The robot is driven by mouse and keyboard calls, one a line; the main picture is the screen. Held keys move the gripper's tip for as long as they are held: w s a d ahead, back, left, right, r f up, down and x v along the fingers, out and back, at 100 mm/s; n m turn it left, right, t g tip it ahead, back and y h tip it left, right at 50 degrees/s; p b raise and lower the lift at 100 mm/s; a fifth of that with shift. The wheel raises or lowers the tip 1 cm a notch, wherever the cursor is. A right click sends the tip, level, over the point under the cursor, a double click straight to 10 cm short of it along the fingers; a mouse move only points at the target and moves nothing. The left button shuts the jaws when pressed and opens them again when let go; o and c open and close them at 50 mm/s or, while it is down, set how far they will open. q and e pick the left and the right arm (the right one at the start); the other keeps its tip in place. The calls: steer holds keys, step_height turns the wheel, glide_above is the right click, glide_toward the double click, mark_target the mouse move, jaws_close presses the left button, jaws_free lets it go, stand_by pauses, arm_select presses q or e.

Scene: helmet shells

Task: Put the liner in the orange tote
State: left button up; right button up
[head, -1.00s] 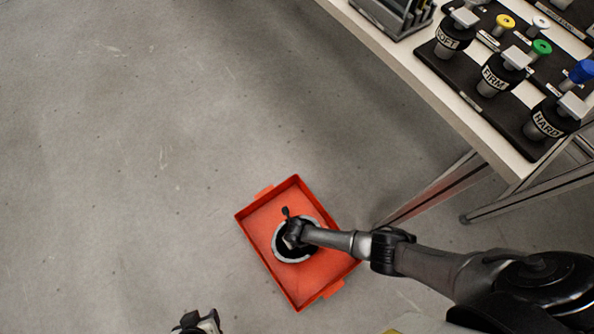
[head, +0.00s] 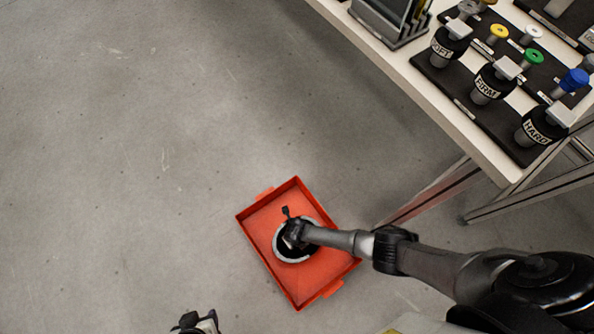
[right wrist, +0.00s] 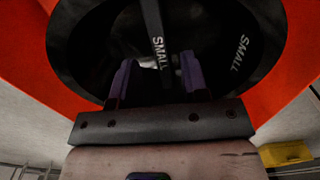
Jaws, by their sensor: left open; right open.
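The liner (head: 280,257) is a round black shell with a pale grey rim; it sits inside the orange tote (head: 263,192) on the floor. In the right wrist view the black liner (right wrist: 85,45) fills the top, with straps marked SMALL, against the orange of the tote (right wrist: 30,75). My right gripper (head: 289,240) reaches down into the liner from the right. Its two fingers (right wrist: 157,80) are open, one on each side of a strap; whether they touch it I cannot tell. My left gripper (head: 197,322) is open at the bottom edge, partly cut off, away from the tote.
A table (head: 440,105) at the upper right carries a black board with pegs labelled SOFT, FIRM and HARD and several coloured knobs. A dark rack (head: 393,22) stands at its edge. Table legs come down right of the tote. The floor at left is clear.

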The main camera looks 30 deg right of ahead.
step_height(320, 180, up, 10)
steer(key=p, duration=0.6)
steer(key=shift+f, duration=0.2)
